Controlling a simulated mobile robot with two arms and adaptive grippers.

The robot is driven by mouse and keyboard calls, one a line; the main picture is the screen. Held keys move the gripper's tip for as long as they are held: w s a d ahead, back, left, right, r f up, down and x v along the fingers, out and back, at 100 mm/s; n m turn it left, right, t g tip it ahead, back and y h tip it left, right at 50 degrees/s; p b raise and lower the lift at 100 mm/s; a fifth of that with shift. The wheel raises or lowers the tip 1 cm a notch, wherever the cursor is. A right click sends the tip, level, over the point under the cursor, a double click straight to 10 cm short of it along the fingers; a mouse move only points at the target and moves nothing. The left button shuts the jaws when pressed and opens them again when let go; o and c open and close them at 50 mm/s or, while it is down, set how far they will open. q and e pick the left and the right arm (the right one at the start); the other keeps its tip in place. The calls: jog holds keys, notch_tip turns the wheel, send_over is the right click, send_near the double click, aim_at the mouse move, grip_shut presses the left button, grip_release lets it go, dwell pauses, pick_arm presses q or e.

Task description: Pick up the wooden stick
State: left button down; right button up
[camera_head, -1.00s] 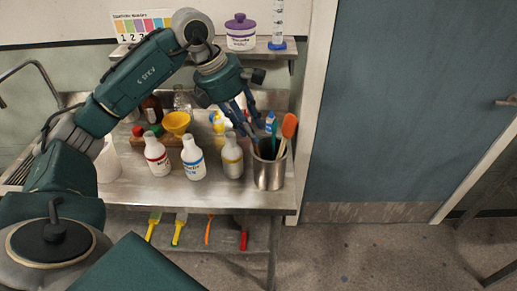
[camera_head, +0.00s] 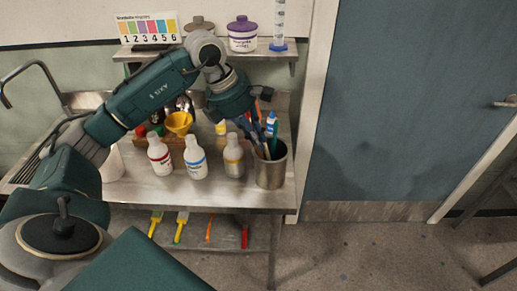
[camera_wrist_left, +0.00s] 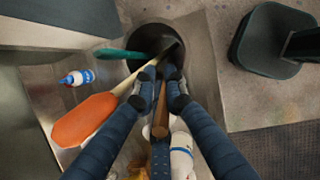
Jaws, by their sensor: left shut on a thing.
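The wooden stick (camera_wrist_left: 160,121) shows in the left wrist view as a brown rod between the fingers of my left gripper (camera_wrist_left: 163,88). The gripper is shut on it. The stick leans in the metal container (camera_wrist_left: 196,50), and its lower part is hidden inside. In the head view my left gripper (camera_head: 262,151) points down at the mouth of the metal container (camera_head: 270,176), and the stick cannot be made out there. My right gripper is not in view.
The container also holds an orange spatula (camera_wrist_left: 84,119) and a teal-handled tool (camera_wrist_left: 117,54), close beside the fingers. White bottles (camera_head: 195,160) stand left of the container, with a yellow funnel (camera_head: 179,122) behind. The counter (camera_head: 215,196) ends just right of the container.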

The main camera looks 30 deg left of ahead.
pick_arm(q)
jog(key=shift+r, duration=0.15)
notch_tip(320, 180, up, 20)
dwell(0.5)
jog(key=shift+b, duration=0.3)
jog(key=shift+p, duration=0.3)
